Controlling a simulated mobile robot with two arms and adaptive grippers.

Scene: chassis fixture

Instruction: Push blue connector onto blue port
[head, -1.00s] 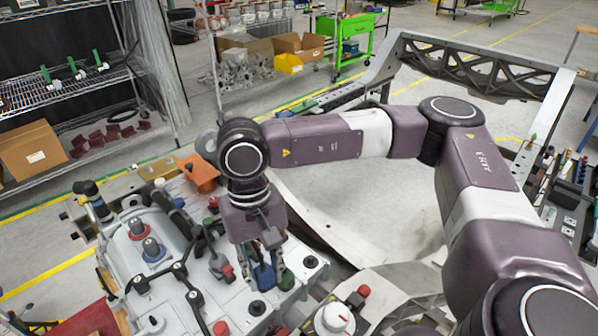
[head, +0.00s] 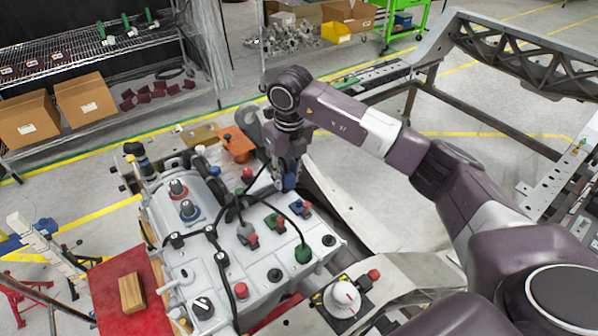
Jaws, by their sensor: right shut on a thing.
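My right gripper (head: 288,178) points down over the far right edge of the white chassis panel (head: 225,275). It is shut on a small blue connector (head: 289,184), mostly hidden by the fingers. A thin dark cable runs from near the gripper toward the panel's middle. The blue port (head: 299,208), with a red part beside it, sits on the panel just below and right of the held connector. Connector and port look apart, though the exact gap is hard to judge. My left gripper is not in view.
A green port (head: 268,222) and a grey port (head: 246,235) stand left of the blue one. A green connector (head: 303,254) on a black cable lies near the front right.

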